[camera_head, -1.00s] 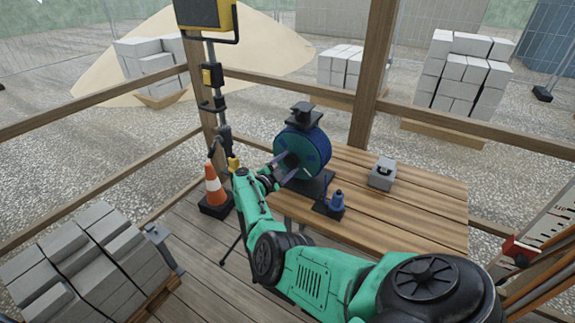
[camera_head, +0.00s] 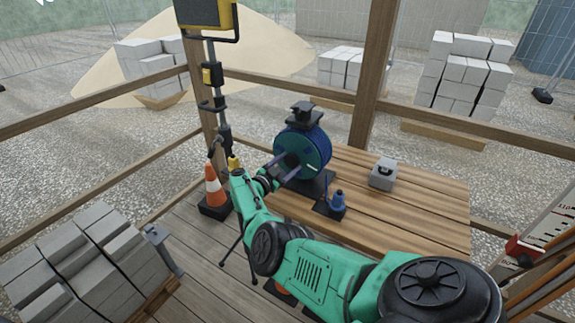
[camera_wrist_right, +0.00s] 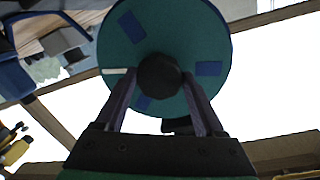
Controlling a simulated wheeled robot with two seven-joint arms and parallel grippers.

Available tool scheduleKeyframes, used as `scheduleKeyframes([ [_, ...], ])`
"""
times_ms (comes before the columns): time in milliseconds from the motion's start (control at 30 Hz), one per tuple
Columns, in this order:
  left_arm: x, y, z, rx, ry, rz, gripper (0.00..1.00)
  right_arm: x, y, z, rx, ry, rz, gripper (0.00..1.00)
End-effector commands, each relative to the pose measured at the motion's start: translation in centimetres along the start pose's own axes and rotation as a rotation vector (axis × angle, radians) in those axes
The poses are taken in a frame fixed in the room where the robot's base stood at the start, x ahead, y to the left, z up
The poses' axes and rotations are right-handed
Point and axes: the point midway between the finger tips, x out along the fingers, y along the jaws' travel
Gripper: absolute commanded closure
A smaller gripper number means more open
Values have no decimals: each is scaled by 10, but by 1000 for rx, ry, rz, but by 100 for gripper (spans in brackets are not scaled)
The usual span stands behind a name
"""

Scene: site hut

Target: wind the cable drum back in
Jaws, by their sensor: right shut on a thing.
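The cable drum (camera_head: 314,147) is a blue and dark teal reel on a black stand on the wooden table. It faces my right arm. In the right wrist view the drum's round teal face (camera_wrist_right: 185,45) fills the top, with blue patches and a dark round knob (camera_wrist_right: 159,75) in front. My right gripper (camera_head: 283,161) reaches the drum's face from the left. In the wrist view its two fingers (camera_wrist_right: 160,88) are shut on the knob, one on each side. My left gripper is not in view.
The wooden table (camera_head: 400,205) holds a grey block-like box (camera_head: 383,173) and a small blue item (camera_head: 337,203) on a dark base near the drum. A lamp stand (camera_head: 213,85) and a traffic cone (camera_head: 214,188) stand left of the table. Grey blocks (camera_head: 90,250) are stacked at lower left.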

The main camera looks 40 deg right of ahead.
Motion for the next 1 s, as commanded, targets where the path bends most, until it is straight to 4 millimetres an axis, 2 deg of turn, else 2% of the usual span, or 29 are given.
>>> scheduleKeyframes([
  [200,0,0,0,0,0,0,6,2,0,-4,3,8,2,100],
  [233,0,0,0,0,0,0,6,2,0,-4,3,8,2,21],
  [300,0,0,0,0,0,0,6,2,0,-4,3,8,1,0],
  [533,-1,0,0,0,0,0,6,0,-1,-2,2,4,0,0],
  [667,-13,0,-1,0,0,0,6,-14,-3,-5,0,0,-2,0],
  [833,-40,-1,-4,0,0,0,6,-60,-4,-8,0,-2,-3,0],
  [1000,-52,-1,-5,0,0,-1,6,-109,-2,-4,2,0,-1,0],
])
